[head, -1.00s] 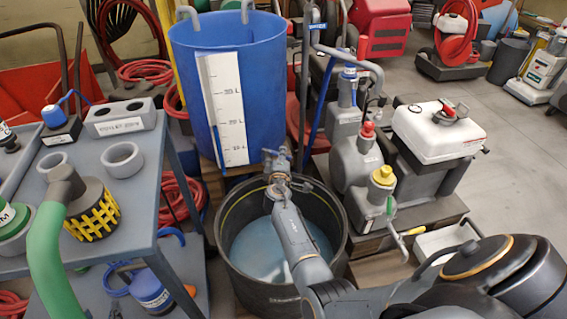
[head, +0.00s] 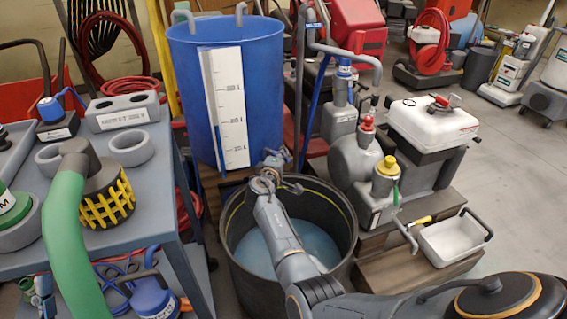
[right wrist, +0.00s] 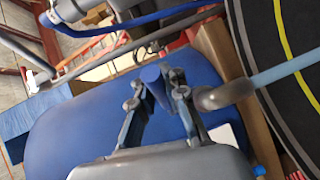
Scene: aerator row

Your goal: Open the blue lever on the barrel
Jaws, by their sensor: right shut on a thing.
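The blue barrel (head: 190,95) stands upright at the upper middle of the head view, with a white scale strip on its front. My right gripper (head: 270,164) is at the barrel's lower front, above the black tub. In the right wrist view, my right gripper's fingers (right wrist: 156,84) are shut on the blue lever (right wrist: 152,76), whose end shows between the fingertips. The barrel (right wrist: 70,125) fills the area behind. A grey curved spout (right wrist: 222,96) is beside the fingers, with a pale blue streak running from it over the tub. My left gripper is not in view.
The black tub (head: 236,262) below holds pale blue liquid. A grey cart (head: 178,215) with a green hose (head: 68,225) stands left. Grey pumps (head: 352,160) and a white tray (head: 455,243) are close on the right. Open floor (head: 535,190) lies farther right.

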